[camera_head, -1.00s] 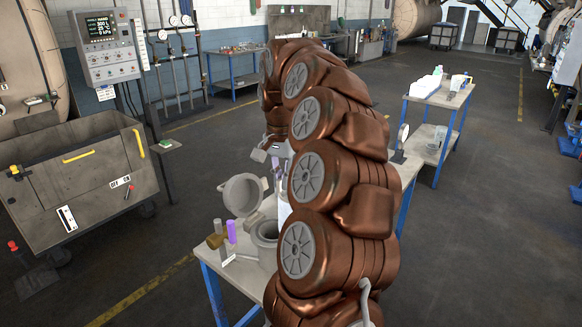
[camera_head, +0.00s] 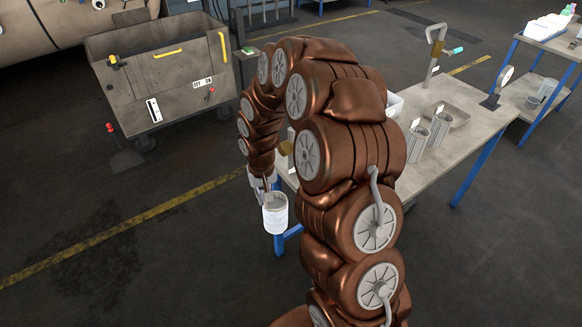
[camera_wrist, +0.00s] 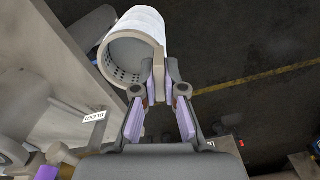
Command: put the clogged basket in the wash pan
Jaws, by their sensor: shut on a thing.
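A white cylindrical basket (camera_head: 275,214) hangs from my gripper (camera_head: 265,184), off the left end of the workbench and over the floor. In the wrist view the basket (camera_wrist: 142,32) lies across the top, its open mouth toward the lower left, with small holes inside. My gripper (camera_wrist: 158,85) is shut on its rim, with one finger on each side of the wall.
Two upright grey cylinders (camera_head: 417,143) and a lever stand (camera_head: 434,55) are on the bench. My arm hides the bench's left part. A grey wheeled bin (camera_head: 165,75) stands at the back left. A side table (camera_head: 545,45) is at the right.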

